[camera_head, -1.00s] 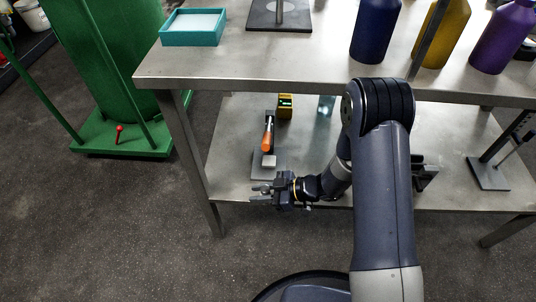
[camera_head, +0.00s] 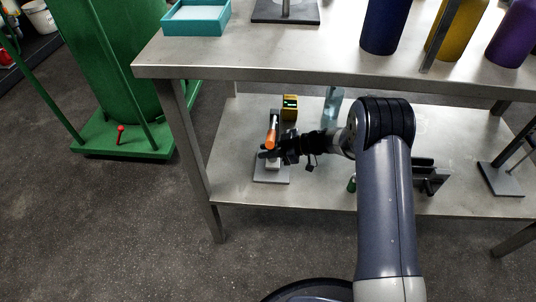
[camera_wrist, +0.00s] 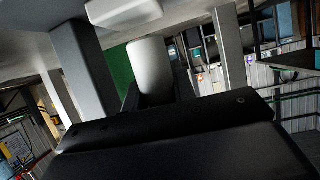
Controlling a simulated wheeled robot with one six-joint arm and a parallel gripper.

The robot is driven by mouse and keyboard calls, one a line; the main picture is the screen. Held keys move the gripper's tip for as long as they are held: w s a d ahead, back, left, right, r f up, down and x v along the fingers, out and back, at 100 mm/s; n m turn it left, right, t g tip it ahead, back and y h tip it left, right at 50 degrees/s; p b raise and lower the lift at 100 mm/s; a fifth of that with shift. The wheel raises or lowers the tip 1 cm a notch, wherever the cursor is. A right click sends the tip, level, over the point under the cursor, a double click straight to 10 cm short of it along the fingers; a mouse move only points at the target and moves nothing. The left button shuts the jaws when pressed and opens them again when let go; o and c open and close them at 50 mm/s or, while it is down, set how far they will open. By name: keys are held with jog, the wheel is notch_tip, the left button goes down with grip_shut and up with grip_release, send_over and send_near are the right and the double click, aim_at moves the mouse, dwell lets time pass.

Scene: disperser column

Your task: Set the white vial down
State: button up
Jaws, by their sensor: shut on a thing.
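The white vial (camera_wrist: 150,68) stands out in the middle of the wrist view, between the dark fingers of my gripper (camera_wrist: 158,98). My gripper is shut on it. In the head view my gripper (camera_head: 268,154) is at the disperser stand on the lower shelf, just below and in front of its orange part (camera_head: 271,133). The stand's grey base (camera_head: 272,177) lies under the gripper. I cannot make out the vial in the head view. In the wrist view a pale block (camera_wrist: 122,12) hangs above and left of the vial, apart from it in the picture.
The tabletop (camera_head: 290,64) overhangs the lower shelf (camera_head: 237,150). A dark stand (camera_head: 499,179) is at the right. The shelf's front left is clear.

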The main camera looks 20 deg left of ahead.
jog(key=shift+w+f+b, duration=0.2)
jog(key=shift+f+b, duration=0.2)
jog(key=shift+f, duration=0.35)
jog(key=shift+f, duration=0.2)
jog(key=o, duration=1)
jog(key=shift+r, duration=0.1)
jog(key=shift+r, duration=0.2)
jog(key=p+v, duration=0.3)
jog(key=v, duration=0.3)
jog(key=shift+d+r, duration=0.1)
jog(key=shift+d, duration=0.15)
jog(key=shift+w+d, duration=0.1)
jog(key=shift+d, duration=0.3)
